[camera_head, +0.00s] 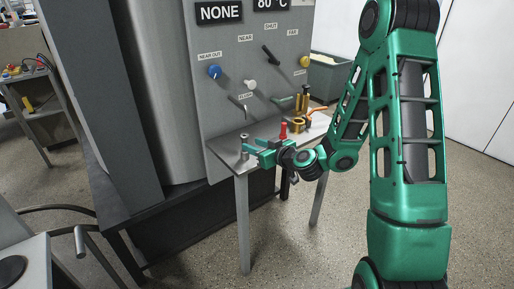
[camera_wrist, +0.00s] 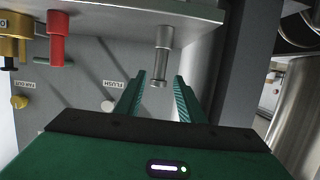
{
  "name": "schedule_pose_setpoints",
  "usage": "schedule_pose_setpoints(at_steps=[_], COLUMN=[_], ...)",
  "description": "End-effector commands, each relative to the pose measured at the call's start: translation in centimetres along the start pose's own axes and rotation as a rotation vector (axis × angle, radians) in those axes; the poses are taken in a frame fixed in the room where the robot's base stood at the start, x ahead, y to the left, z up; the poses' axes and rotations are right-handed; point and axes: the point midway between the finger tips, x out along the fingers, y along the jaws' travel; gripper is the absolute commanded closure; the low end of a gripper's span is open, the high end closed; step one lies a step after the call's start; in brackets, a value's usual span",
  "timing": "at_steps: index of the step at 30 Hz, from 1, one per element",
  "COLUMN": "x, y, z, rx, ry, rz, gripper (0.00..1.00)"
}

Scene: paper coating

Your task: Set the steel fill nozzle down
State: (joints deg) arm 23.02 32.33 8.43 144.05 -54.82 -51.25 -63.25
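The steel fill nozzle (camera_head: 244,142) stands upright at the left end of the small grey shelf (camera_head: 225,147). In the wrist view, where the scene appears upside down, the nozzle (camera_wrist: 163,42) stands with its base against the shelf (camera_wrist: 120,14). My gripper (camera_head: 254,151) is beside the nozzle, low over the shelf. In the wrist view my gripper (camera_wrist: 160,76) is open, with a finger on either side of the nozzle's free end. Gaps show on both sides, so neither finger appears to touch it. How deep the nozzle sits between the fingers is unclear.
A red-topped piece (camera_head: 283,130) and a brass piece (camera_head: 298,125) stand farther right on the shelf. The grey control panel (camera_head: 225,110) with knobs and levers rises behind. A large steel cylinder (camera_head: 160,90) is at left. Open floor lies in front.

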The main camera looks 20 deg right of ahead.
Motion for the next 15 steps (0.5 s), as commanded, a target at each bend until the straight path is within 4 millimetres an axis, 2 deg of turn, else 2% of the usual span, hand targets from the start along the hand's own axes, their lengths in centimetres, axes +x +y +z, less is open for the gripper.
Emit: schedule_pose_setpoints(at_steps=[4,15], x=[-1.3,-2.0], y=[0.1,-0.6], z=[0.0,-0.1], rx=[0.001,-0.018], ry=[0.0,-0.021], rz=[0.002,-0.029], gripper=[0.65,0.65])
